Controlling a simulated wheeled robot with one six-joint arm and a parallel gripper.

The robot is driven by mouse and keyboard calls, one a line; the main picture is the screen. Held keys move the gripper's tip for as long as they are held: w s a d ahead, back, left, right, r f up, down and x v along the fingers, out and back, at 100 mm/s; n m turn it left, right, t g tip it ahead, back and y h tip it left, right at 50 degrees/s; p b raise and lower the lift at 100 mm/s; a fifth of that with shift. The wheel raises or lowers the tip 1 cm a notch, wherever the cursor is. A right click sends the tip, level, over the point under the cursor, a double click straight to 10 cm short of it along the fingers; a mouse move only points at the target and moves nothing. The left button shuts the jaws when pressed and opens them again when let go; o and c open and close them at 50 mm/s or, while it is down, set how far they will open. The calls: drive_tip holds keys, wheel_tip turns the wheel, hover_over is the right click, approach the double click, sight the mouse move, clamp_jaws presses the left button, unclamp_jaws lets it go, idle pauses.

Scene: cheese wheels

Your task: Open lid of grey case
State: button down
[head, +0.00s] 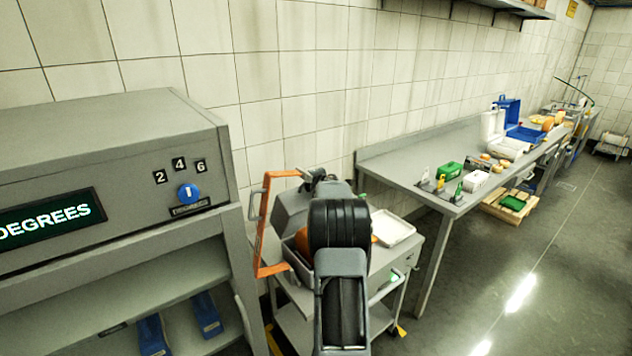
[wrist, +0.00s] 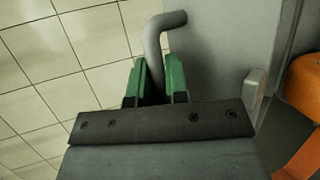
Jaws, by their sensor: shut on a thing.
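The grey case (head: 296,262) stands on a grey cart, left of my arm in the head view. Its lid (head: 290,212) is raised, and something orange shows inside below it. In the wrist view the lid (wrist: 215,50) is a flat grey panel, with the orange thing (wrist: 303,85) at the right edge. A bent grey handle (wrist: 160,35) rises between the green fingers of my gripper (wrist: 157,78), which is shut on it. In the head view my arm hides most of the gripper and part of the case.
An orange frame (head: 266,225) stands upright at the cart's left, beside a large grey machine (head: 110,140). A white tray (head: 392,228) lies on the cart's right side. A long table (head: 400,175) with boxes runs along the tiled wall.

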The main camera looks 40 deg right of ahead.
drive_tip(key=shift+f, duration=0.25)
drive_tip(key=c, duration=1.3)
unclamp_jaws()
drive_tip(key=shift+o, duration=0.9)
drive_tip(key=shift+s, duration=0.1)
drive_tip(key=shift+s, duration=0.15)
drive_tip(key=shift+s+a+r+b, duration=0.1)
drive_tip(key=shift+s+b, duration=0.2)
drive_tip(key=b+v, duration=0.1)
drive_tip(key=v, duration=1.2)
drive_tip(key=shift+r+b, duration=0.2)
drive_tip(key=shift+b, duration=0.2)
drive_tip(key=shift+w, duration=0.15)
